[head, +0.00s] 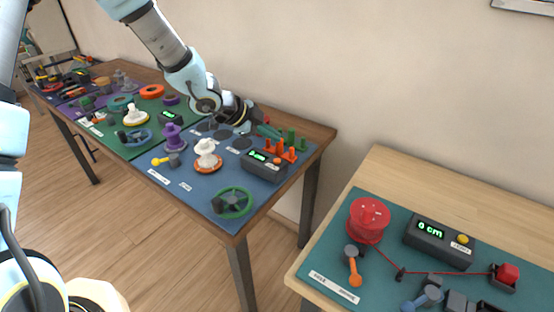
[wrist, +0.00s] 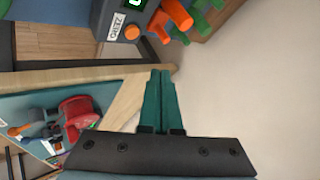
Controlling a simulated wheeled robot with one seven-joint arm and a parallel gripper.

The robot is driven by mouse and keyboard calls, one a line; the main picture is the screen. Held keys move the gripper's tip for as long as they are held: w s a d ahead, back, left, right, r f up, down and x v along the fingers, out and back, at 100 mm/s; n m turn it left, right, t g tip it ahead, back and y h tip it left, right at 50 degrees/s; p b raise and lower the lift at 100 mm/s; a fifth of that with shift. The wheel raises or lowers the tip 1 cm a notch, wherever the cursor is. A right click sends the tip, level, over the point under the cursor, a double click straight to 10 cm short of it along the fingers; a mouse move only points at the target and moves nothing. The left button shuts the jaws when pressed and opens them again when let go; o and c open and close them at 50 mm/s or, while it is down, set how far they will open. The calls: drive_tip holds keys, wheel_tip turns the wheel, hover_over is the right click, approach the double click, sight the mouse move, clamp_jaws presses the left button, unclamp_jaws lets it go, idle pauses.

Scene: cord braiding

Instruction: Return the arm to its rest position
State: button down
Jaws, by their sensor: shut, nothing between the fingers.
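My gripper (head: 268,130) is at the back right of the long table in the head view, above the orange and green pegs. In the wrist view its teal fingers (wrist: 156,95) are together with nothing between them. My arm reaches in from the top left of the head view. The fingers look apart from the things on the table.
The long table (head: 318,134) carries a blue mat with a display box (head: 264,166), orange pegs (head: 282,150), a white spool (head: 207,155) and a green wheel (head: 233,203). A separate table (head: 400,165) at right holds a red spool (head: 368,219) and cord. A gap separates the tables.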

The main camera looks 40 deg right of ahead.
idle(0.4)
drive_tip(key=w+a+r+n+t+y, duration=0.15)
drive_tip(key=w+a+n, duration=0.3)
drive_tip(key=a, duration=0.45)
drive_tip(key=w+a+r+n+t+y, duration=0.15)
drive_tip(key=w+a+n, duration=0.3)
drive_tip(key=a, duration=0.45)
drive_tip(key=w+a+r+n+t+y, duration=0.1)
drive_tip(key=w+a+n+t+y, duration=0.3)
drive_tip(key=a, duration=0.4)
drive_tip(key=s+a+r+n+g, duration=0.1)
drive_tip(key=s+a+n, duration=0.2)
drive_tip(key=a+n, duration=0.2)
drive_tip(key=s+a+r+n+g+y, duration=0.1)
drive_tip(key=s+a+r+n, duration=0.1)
drive_tip(key=a+n, duration=0.3)
drive_tip(key=s+a+r+n+g, duration=0.1)
drive_tip(key=s+a+n, duration=0.3)
drive_tip(key=a, duration=0.8)
drive_tip(key=shift+s+r+n+g+y, duration=0.3)
drive_tip(key=shift+n+g+y, duration=0.1)
drive_tip(key=shift+n, duration=0.1)
